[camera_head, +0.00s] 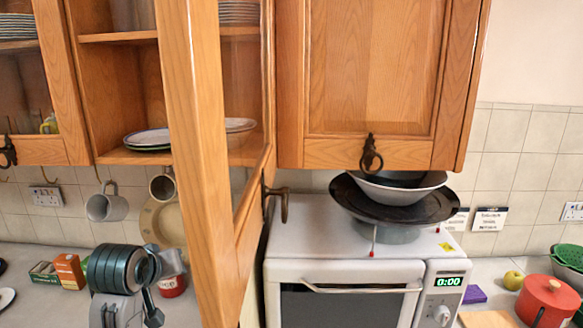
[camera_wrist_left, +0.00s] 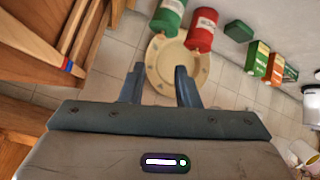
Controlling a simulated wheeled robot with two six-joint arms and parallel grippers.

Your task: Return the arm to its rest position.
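My left arm (camera_head: 120,270) is at the lower left of the head view, to the left of the open glass cabinet door (camera_head: 203,150). My left gripper (camera_wrist_left: 159,78) shows in the left wrist view with its two dark fingers spread apart and nothing between them. Behind the fingers, in that view, is a round cream plate (camera_wrist_left: 172,82), which appears apart from them. My right arm and gripper are not in view.
The open door juts toward me, its handle (camera_head: 283,205) above the white microwave (camera_head: 345,272). A wok and bowls (camera_head: 395,205) are stacked on the microwave. Mugs (camera_head: 107,207) hang under the cabinet. An orange box (camera_head: 69,271) and a red pot (camera_head: 546,300) are on the counter.

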